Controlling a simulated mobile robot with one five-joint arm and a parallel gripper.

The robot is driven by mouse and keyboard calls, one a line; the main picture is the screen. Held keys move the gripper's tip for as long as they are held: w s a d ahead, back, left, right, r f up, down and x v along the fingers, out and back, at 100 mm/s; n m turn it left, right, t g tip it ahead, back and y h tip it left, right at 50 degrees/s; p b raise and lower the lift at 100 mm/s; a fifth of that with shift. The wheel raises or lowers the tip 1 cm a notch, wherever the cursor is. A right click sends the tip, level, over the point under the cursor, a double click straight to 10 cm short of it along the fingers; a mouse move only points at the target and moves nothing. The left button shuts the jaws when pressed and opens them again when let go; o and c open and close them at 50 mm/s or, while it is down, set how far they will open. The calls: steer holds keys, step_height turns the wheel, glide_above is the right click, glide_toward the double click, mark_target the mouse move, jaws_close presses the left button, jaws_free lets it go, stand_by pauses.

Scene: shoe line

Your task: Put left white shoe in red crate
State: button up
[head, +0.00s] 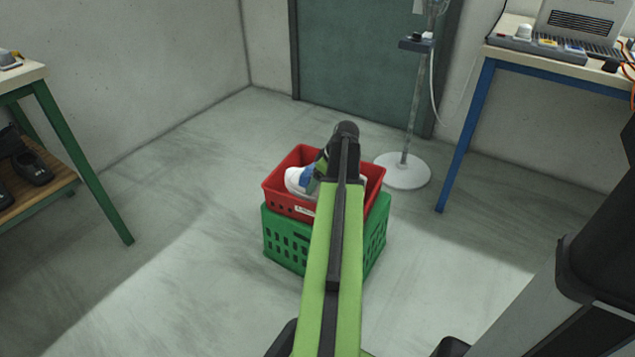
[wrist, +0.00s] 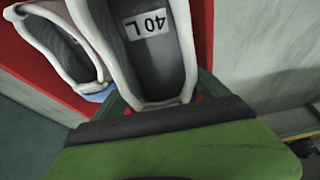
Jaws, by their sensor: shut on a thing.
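The left white shoe (wrist: 150,75), with a "40 L" label on its grey insole, is in the wrist view. My gripper (wrist: 162,106) is shut on its heel end. A second white shoe (wrist: 62,45) lies beside it, to the left in that view. The red crate (head: 285,203) stands in the middle of the head view, and its red wall (wrist: 202,30) shows behind the held shoe. A white and blue shoe part (head: 296,181) shows inside the crate rim; I cannot tell which shoe it is. My arm hides much of the crate. Whether the held shoe touches the crate floor is hidden.
The red crate sits on a green crate (head: 287,245). A stand with a round white base (head: 402,171) is close behind at right. A blue-legged bench (head: 466,135) is at right, a green-legged bench (head: 84,160) with dark shoes at left. The floor around is clear.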

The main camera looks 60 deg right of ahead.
step_height(320, 180, down, 7)
steer(key=b, duration=0.6)
steer(key=shift+f, duration=0.2)
steer(key=shift+r, duration=0.1)
steer(key=o, duration=1.6)
steer(key=shift+o, duration=0.2)
steer(key=p+v, duration=1.5)
steer(key=v, duration=0.2)
steer(key=shift+s+p, duration=0.15)
steer(key=shift+p, duration=0.2)
steer(key=shift+r, duration=0.1)
